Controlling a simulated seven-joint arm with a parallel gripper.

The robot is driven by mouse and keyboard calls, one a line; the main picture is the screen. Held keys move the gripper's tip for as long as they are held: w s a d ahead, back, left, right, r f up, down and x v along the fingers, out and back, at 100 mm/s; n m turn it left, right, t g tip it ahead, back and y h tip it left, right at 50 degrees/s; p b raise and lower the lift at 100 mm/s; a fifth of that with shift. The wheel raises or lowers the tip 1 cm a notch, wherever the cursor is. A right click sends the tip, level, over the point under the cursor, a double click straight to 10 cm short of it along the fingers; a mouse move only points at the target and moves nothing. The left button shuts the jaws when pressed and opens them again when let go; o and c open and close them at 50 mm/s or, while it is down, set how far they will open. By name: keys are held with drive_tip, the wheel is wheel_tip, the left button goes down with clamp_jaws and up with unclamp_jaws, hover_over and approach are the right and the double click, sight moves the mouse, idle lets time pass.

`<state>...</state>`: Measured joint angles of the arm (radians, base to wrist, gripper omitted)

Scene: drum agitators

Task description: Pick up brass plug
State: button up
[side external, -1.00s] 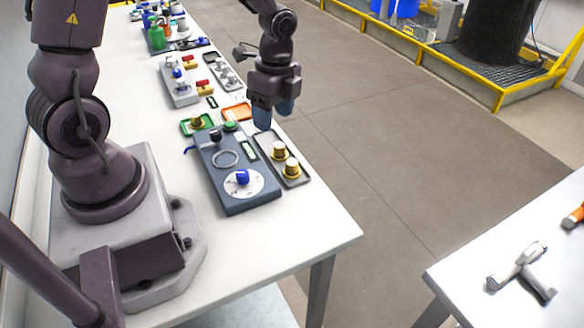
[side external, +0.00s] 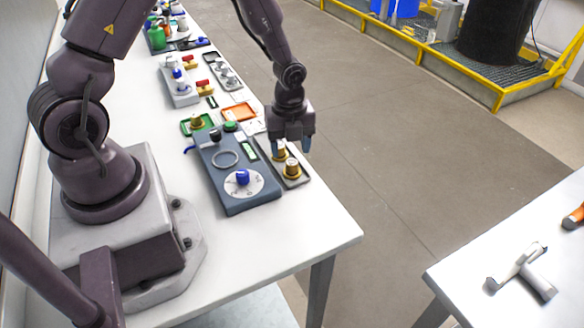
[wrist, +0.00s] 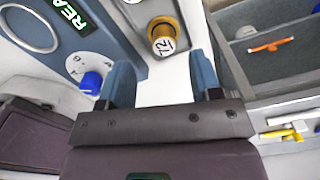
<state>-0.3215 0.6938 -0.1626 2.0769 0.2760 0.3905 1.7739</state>
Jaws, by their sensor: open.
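Two brass plugs stand upright in a grey tray (side external: 302,181) at the table's right edge: a nearer brass plug (side external: 291,169) and a farther brass plug (side external: 280,154), partly covered by my gripper. My gripper (side external: 291,149) points down, open and empty, above the farther end of the tray. In the wrist view, one brass plug (wrist: 163,38) with a white top marked "72" shows beyond the gap between my blue fingertips (wrist: 161,62). I see no contact with it.
A blue-grey panel (side external: 255,196) with a ring and a blue knob (side external: 242,177) lies left of the tray. A green tray (side external: 187,127) holds another brass piece (side external: 196,122). An orange tray (side external: 236,110) lies behind. The table's front corner is clear.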

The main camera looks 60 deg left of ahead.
sight(292, 162)
drive_tip(key=f, duration=0.5)
drive_tip(key=shift+w+d, duration=0.1)
drive_tip(key=shift+w, duration=0.1)
drive_tip(key=shift+c, duration=0.4)
clamp_jaws()
